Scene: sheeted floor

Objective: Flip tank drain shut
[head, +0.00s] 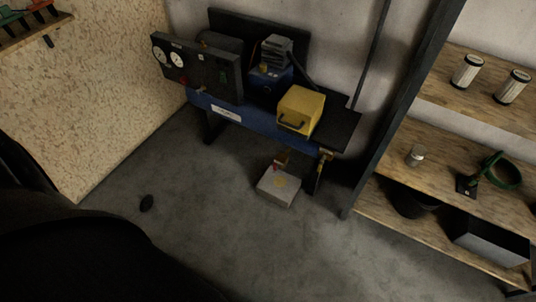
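A compressor with a long blue tank (250,121) stands against the back wall. A small brass-coloured fitting with a reddish part (281,162) shows below the tank, just above a grey box on the floor; it may be the drain, but its lever position is too small to tell. Another brass-coloured fitting (326,155) is at the tank's right end. Neither of my grippers is in view. A large dark shape, likely part of my arm, fills the lower left.
A grey box (279,188) sits on the floor under the tank. A black gauge panel (205,72) and a yellow box (301,107) are above the tank. Wooden shelves (440,185) stand at right.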

